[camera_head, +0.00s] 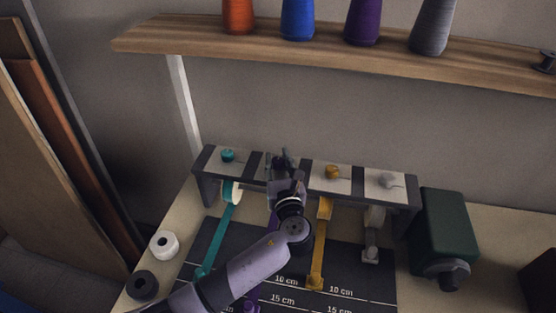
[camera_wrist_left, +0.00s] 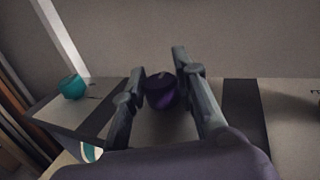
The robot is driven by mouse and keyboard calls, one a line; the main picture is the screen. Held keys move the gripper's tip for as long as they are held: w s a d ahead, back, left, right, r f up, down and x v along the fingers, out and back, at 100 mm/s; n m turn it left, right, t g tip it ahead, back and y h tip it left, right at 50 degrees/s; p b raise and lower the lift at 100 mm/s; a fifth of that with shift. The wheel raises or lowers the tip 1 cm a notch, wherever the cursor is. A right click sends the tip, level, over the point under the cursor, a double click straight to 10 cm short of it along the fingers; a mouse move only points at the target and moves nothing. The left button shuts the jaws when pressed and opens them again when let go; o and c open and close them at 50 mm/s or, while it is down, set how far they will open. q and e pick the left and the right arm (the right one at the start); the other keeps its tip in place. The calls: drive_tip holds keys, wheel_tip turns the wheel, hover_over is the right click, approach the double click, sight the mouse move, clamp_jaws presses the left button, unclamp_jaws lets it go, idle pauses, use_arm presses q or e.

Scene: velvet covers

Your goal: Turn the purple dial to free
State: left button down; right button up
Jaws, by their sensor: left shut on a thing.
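The purple dial (camera_wrist_left: 160,92) is between the two fingers of my left gripper (camera_wrist_left: 155,82) in the left wrist view. The gripper is shut on it from both sides. In the head view my left gripper (camera_head: 282,160) is over the second panel of the grey rack (camera_head: 412,196) and hides the dial. Any pointer or mark of the purple dial is hidden, so its setting cannot be told. A purple strap (camera_head: 273,222) hangs below this panel, partly behind my arm. My right gripper is not in view.
A teal dial (camera_head: 228,155) is on the left panel; yellow (camera_head: 333,172) and grey (camera_head: 385,181) dials are to the right. A dark green box (camera_head: 446,232) stands right of the rack. A wooden shelf (camera_head: 200,38) with thread cones is above. White (camera_head: 164,244) and black rolls lie left.

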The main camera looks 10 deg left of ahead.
use_arm(q)
drive_tip(key=shift+y, duration=0.3)
drive_tip(key=c, duration=1.3)
unclamp_jaws()
drive_tip(key=shift+o, duration=0.3)
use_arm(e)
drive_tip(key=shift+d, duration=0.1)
use_arm(q)
drive_tip(key=v, duration=1.2)
